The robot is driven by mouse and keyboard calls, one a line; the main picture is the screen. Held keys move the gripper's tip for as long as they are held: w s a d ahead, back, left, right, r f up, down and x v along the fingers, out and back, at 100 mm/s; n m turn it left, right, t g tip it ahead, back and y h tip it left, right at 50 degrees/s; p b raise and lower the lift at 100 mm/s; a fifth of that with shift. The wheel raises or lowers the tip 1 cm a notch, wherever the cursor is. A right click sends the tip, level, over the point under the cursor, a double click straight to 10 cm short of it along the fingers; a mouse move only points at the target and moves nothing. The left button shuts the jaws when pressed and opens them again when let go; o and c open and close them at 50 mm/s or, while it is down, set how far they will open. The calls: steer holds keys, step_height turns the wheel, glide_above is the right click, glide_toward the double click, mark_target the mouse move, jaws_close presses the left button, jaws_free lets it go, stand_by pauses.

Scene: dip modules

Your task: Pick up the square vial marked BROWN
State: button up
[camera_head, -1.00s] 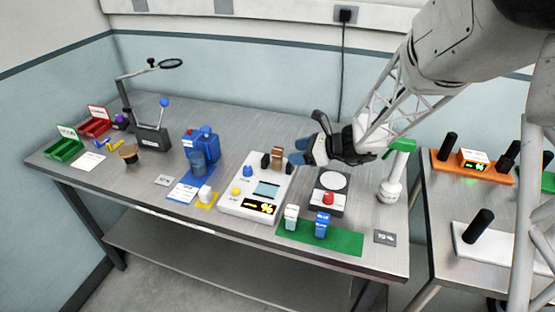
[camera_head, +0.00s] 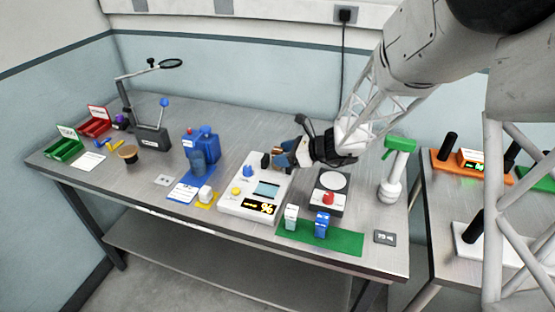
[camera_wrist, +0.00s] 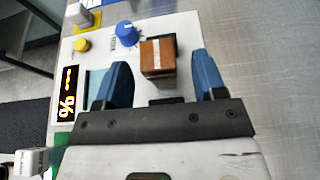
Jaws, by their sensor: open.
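The brown square vial (camera_wrist: 158,60) has a pale patch on one side. It stands upright at the back of the white instrument (camera_wrist: 180,30), beside the blue knob. In the wrist view my gripper (camera_wrist: 160,80) is open, with one blue finger to the left of the vial and one to its right. A gap shows on both sides, and the vial is toward the fingertips. In the head view my gripper (camera_head: 288,154) is at the instrument's back right and partly hides the brown vial (camera_head: 277,161).
A dark block (camera_head: 265,160) stands just left of the brown vial. A white vial (camera_head: 291,216) and a blue vial (camera_head: 322,224) stand on the green mat (camera_head: 345,242) in front. A round-plate device (camera_head: 333,183) is to the right.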

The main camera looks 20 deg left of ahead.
mark_target(278, 151)
steer(key=shift+x, duration=1.2)
steer(key=c, duration=1.1)
steer(key=shift+r, duration=0.15)
steer(key=shift+r, duration=0.55)
steer(key=shift+s+d+r, duration=0.15)
steer(key=shift+s+r, duration=0.05)
steer(key=shift+r, duration=0.35)
steer(key=shift+s+d+r, duration=0.1)
steer(key=shift+s+r, duration=0.05)
steer(key=shift+r, duration=0.4)
steer(key=s+d, duration=0.2)
steer(key=s, duration=0.2)
steer(key=s+d+r, duration=0.1)
steer(key=s+d, duration=0.2)
steer(key=s, duration=0.1)
steer(key=s+d, duration=0.3)
steer(key=s, duration=0.1)
steer(key=shift+s+r, duration=0.2)
steer(key=shift+s, duration=0.2)
steer(key=shift+d, duration=0.1)
